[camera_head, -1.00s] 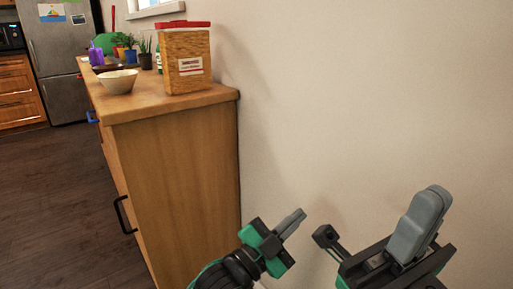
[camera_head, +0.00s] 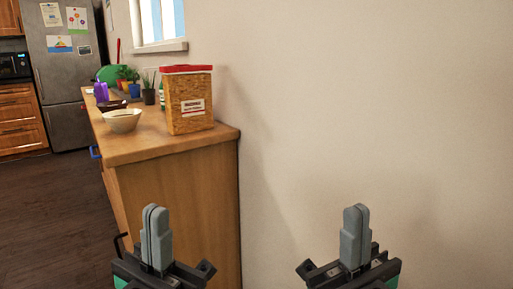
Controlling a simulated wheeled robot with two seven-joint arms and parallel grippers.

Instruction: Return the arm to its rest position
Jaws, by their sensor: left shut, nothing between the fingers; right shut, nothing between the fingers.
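My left gripper (camera_head: 156,236) is at the bottom left of centre in the head view, fingers pointing up and pressed together, with nothing between them. It shows in front of the wooden counter's end panel. My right gripper (camera_head: 354,236) is at the bottom right of centre, also upright, shut and empty, in front of the bare wall. The two grippers stand apart at about the same height. The arms behind them are mostly out of the frame.
A wooden counter (camera_head: 190,190) stands at the left against the wall (camera_head: 380,100). On it are a cereal-like box with a red lid (camera_head: 189,103), a white bowl (camera_head: 122,121) and several potted plants (camera_head: 149,92). A fridge (camera_head: 66,75) stands farther back. Dark floor (camera_head: 45,210) is clear at the left.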

